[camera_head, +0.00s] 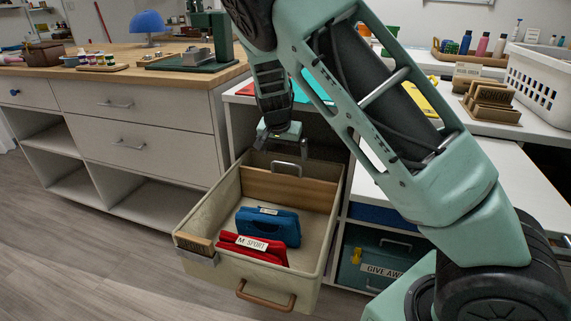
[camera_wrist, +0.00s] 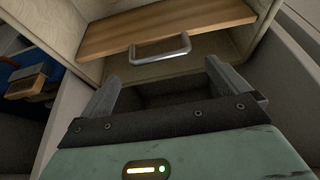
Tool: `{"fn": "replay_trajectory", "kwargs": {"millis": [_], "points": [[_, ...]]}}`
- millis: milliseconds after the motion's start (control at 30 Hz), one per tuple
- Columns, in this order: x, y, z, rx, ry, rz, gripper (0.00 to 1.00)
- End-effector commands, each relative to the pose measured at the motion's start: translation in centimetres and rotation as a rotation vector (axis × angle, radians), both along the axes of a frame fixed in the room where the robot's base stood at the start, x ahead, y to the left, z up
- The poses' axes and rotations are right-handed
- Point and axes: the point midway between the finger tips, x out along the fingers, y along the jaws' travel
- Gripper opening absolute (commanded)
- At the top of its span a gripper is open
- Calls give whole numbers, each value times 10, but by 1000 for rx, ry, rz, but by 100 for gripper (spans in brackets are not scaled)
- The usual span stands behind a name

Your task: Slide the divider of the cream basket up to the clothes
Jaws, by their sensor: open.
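The cream basket (camera_head: 212,204) is a pulled-out bin in the cubby shelving, with a tan handle on its front. Its wooden divider (camera_head: 270,188) stands across the back part and carries a metal handle (camera_head: 287,168). The clothes are a folded blue piece (camera_head: 268,226) and a folded red piece (camera_head: 252,248) labelled "M SPORT", near the front, with bare floor between them and the divider. My gripper (camera_head: 284,142) is above the basket's back end, behind the divider. In the wrist view my open gripper (camera_wrist: 172,82) points at the divider's handle (camera_wrist: 160,49), apart from it and empty; the divider (camera_wrist: 165,25) lies beyond.
A teal "GIVE AWAY" bin (camera_head: 376,258) sits in the cubby right of the basket. White worktops hold a white laundry basket (camera_head: 540,80) and wooden racks (camera_head: 488,100). A drawer cabinet (camera_head: 125,120) stands left. The floor in front is clear.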

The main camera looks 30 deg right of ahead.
Motion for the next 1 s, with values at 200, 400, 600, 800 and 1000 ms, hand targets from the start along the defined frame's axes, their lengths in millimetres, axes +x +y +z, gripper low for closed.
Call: {"fn": "replay_trajectory", "kwargs": {"millis": [200,400,600,800,1000], "points": [[7,-10,-30,-1,1,0,100],[9,-12,-37,1,0,1,100],[9,-12,-37,1,0,0,100],[9,-12,-37,1,1,0,53],[5,-6,-35,1,2,2,52]]}}
